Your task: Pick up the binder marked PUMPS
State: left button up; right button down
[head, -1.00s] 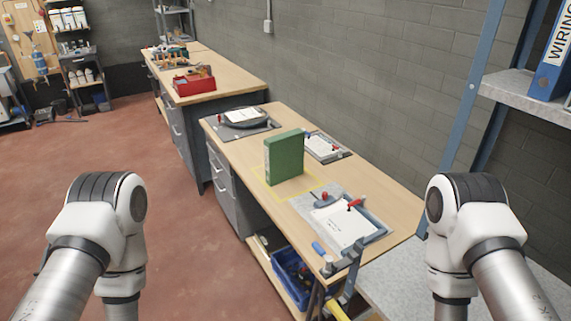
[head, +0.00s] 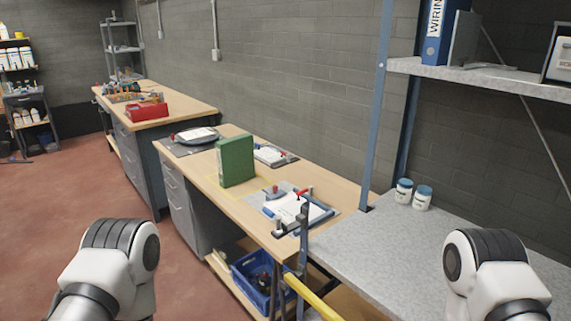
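A green binder (head: 235,160) stands upright on the wooden workbench, on a yellow-outlined patch; no marking on it is readable in the head view. A blue binder (head: 436,35) with a white spine label reading "WIRIN", cut off by the top edge, stands on the upper shelf at the right. I see no label reading PUMPS. Both of my arms show only white joints at the bottom left and bottom right; both grippers are out of view.
The workbench (head: 335,190) also holds clipboards, clamps and a round dark tray. A grey shelving unit (head: 390,240) with two white jars (head: 404,191) is at right. A blue crate (head: 250,282) sits below the bench. A red toolbox (head: 147,110) is farther back. Red floor is clear at left.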

aim_at(234, 155)
jog(key=i+j+z, duration=0.15)
jog(key=z, duration=0.25)
jog(key=i+j+z, duration=0.1)
jog(key=j+z, duration=0.3)
jog(key=i+j+z, duration=0.1)
jog(key=z, duration=0.3)
jog(key=j+z, duration=0.65)
jog(key=z, duration=0.15)
